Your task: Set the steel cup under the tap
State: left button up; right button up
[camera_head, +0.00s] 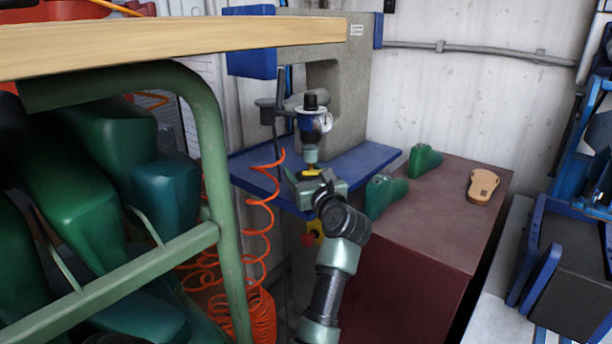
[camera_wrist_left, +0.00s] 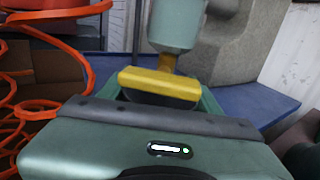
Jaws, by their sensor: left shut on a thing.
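I cannot make out a steel cup or a tap in either view. My left gripper (camera_head: 308,180) is at the blue-topped bench, under the head of a grey machine (camera_head: 345,75). It is shut on a yellow piece (camera_head: 313,172), which also shows in the left wrist view (camera_wrist_left: 160,86) just beyond the gripper's body. The yellow piece sits directly below a pale teal cylinder (camera_wrist_left: 177,25) of the machine, joined by a brownish stem. The fingertips are mostly hidden behind the gripper's body. My right gripper is not in view.
A red-brown cabinet (camera_head: 440,205) stands right of the blue bench top (camera_head: 365,160), with green shoe lasts (camera_head: 385,192) and a tan sole (camera_head: 482,186) on it. An orange coiled hose (camera_head: 255,300) hangs left of my arm. A green-framed rack (camera_head: 215,180) fills the left.

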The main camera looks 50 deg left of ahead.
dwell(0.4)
pick_arm(q)
jog(key=o, duration=1.8)
jog(key=shift+c, duration=0.2)
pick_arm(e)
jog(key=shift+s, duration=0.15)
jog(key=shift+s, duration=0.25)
